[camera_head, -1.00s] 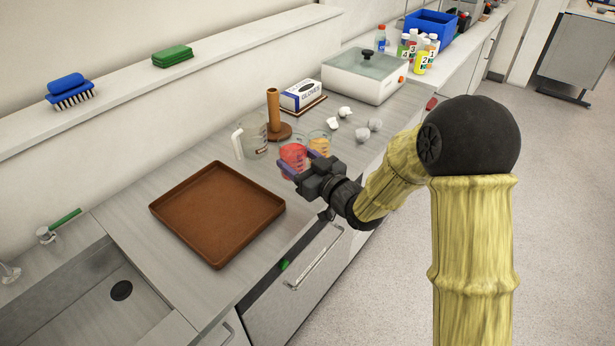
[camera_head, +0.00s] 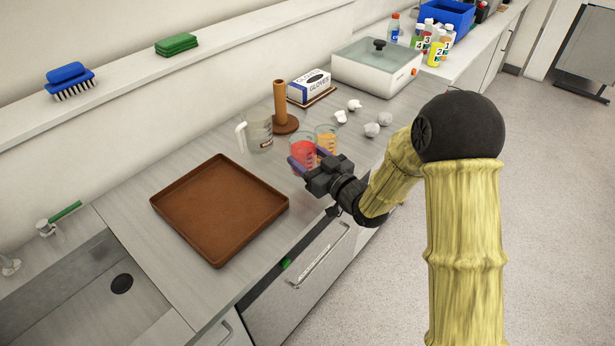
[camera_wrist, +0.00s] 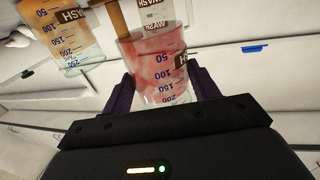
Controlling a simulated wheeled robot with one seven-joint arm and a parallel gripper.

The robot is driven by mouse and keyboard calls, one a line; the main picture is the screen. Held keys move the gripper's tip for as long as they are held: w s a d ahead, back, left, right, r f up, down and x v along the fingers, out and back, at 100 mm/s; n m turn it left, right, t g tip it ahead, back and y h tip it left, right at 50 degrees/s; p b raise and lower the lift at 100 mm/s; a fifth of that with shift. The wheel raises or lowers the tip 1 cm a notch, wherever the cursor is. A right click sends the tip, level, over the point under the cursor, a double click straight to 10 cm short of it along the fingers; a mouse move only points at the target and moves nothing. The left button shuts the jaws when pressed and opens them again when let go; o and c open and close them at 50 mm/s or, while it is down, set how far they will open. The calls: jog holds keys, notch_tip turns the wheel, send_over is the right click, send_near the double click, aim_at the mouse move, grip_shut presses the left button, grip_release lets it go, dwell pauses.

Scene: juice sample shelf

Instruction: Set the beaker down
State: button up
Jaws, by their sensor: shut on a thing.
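My gripper (camera_head: 306,165) is shut on a clear beaker of red liquid (camera_head: 302,148), over or on the counter right of the brown tray. In the wrist view the red beaker (camera_wrist: 156,65) sits between the dark fingers, with blue volume marks on its side. I cannot tell whether its base touches the counter. A second beaker with orange liquid (camera_head: 326,138) stands close beside it on the right; it also shows at the upper left of the wrist view (camera_wrist: 68,35). A clear handled jug (camera_head: 257,136) stands behind on the left.
An empty brown tray (camera_head: 160,201) lies on the counter to the left. A brown wooden post (camera_head: 280,100), a gloves box (camera_head: 309,86), crumpled white balls (camera_head: 372,130) and a lidded white appliance (camera_head: 360,80) stand behind. The sink (camera_head: 85,300) is at lower left.

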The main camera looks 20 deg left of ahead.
jog(key=shift+f, duration=0.85)
jog(key=shift+w, duration=0.1)
jog(key=shift+f, duration=2.1)
jog(key=shift+f, duration=0.1)
jog(key=o, duration=1)
jog(key=shift+o, duration=0.2)
